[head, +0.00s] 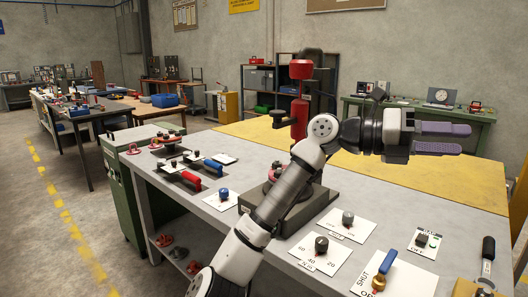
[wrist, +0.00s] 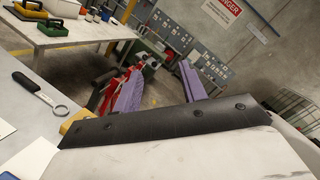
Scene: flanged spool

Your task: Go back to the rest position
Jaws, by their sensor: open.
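My gripper (head: 464,140) is raised above the right side of the workbench (head: 232,262). It points right, and its two purple fingers are apart with nothing between them. In the wrist view the open fingers (wrist: 160,82) show with background between them. A red and dark upright device (head: 299,118) stands on a dark base on the bench, behind my arm. My arm hides part of it. I cannot make out a flanged spool for certain.
White plates with knobs hold a dial (head: 321,244), a blue-handled valve (head: 386,266) and a small switch (head: 422,240) at the front right. Red and blue handles (head: 190,180) lie left of my arm.

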